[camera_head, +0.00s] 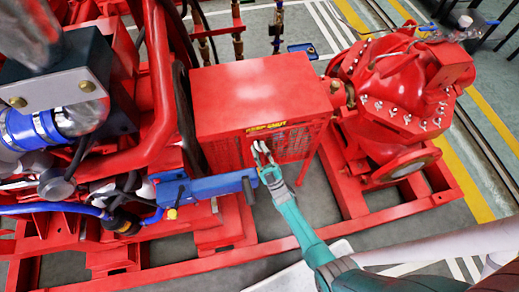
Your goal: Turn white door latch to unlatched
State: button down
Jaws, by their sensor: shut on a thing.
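My gripper (263,158) is at the front face of a red box (262,92), below its yellow "KEEP SHUT" label. It reaches up from the lower right on my teal arm. The gripper is shut on the small white door latch (259,147) at the upper part of the box's door. The latch is tiny here and partly covered by the fingers, so its exact angle cannot be told.
A blue bar with a black end (205,187) juts out just left of my gripper. A large red pump (400,85) stands to the right, and engine parts with blue hoses fill the left. A red base frame (150,274) runs along the floor below.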

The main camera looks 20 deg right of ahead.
jog(key=shift+d+n+y, duration=0.1)
jog(key=shift+n+y, duration=0.2)
jog(key=shift+n, duration=0.1)
jog(key=n+g+y, duration=0.2)
jog(key=n+y, duration=0.1)
jog(key=n, duration=0.2)
jog(key=shift+s+d, duration=0.1)
jog(key=n+g+y, duration=0.1)
jog(key=n, duration=0.1)
jog(key=n+g+y, duration=0.2)
jog(key=n, duration=0.1)
jog(key=shift+r+g, duration=0.15)
jog(key=shift+g, duration=0.15)
jog(key=n+g, duration=0.3)
jog(key=n, duration=0.1)
jog(key=shift+d+r, duration=0.1)
jog(key=shift+r, duration=0.05)
jog(key=shift+n+g+h, duration=0.3)
jog(key=shift+n+g, duration=0.8)
jog(key=shift+n, duration=0.1)
jog(key=c, duration=1.2)
grip_release()
